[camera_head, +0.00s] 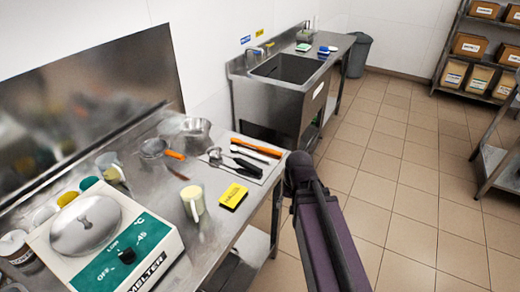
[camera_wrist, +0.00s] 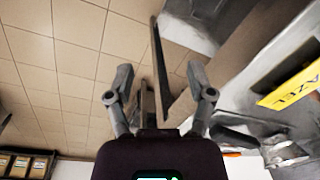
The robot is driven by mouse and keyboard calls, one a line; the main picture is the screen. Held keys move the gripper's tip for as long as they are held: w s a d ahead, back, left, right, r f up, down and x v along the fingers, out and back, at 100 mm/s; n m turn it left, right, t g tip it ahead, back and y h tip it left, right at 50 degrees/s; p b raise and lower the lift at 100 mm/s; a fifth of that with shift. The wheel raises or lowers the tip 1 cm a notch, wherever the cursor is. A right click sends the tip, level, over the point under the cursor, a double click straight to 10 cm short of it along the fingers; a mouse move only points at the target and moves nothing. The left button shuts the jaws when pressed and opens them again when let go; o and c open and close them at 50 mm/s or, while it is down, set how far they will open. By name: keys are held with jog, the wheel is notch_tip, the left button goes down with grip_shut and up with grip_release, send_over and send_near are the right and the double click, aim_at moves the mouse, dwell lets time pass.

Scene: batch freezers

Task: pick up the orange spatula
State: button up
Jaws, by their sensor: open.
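The orange spatula (camera_head: 256,145) lies flat among other utensils at the right end of the steel counter (camera_head: 222,222) in the head view. It is the uppermost of the row there. My gripper (camera_wrist: 160,84) shows in the wrist view with its two fingers spread apart and nothing between them. It is over or beside the counter edge, with floor behind it. In the head view my arm stands right of the counter and my gripper cannot be made out. A small orange patch shows low in the wrist view; I cannot tell what it belongs to.
Beside the spatula lie a black-handled utensil (camera_head: 247,163) and a metal scoop (camera_head: 215,156). A melter (camera_head: 125,254) stands front left. A sink (camera_head: 290,70) is behind.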

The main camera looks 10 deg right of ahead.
jog(key=w+f+m+t+y+b, duration=0.1)
jog(key=w+m+y+b, duration=0.15)
jog(key=w+m, duration=0.25)
jog(key=m+t+y+b, duration=0.4)
jog(key=m+t+y, duration=0.35)
jog(key=m, duration=0.95)
send_near(283, 154)
jog(key=w+a+r, duration=0.1)
jog(key=w+r, duration=0.1)
jog(key=shift+a+f+g, duration=0.1)
jog(key=shift+a+g, duration=0.2)
jog(key=shift+g, duration=0.05)
jog(key=b+x, duration=0.3)
jog(key=x, duration=0.4)
jog(key=shift+w+a+f, duration=0.1)
jog(key=shift+a+f, duration=0.1)
jog(key=shift+f, duration=0.05)
jog(key=shift+w+a+f, duration=0.1)
jog(key=shift+w+a, duration=0.15)
jog(key=shift+a, duration=0.15)
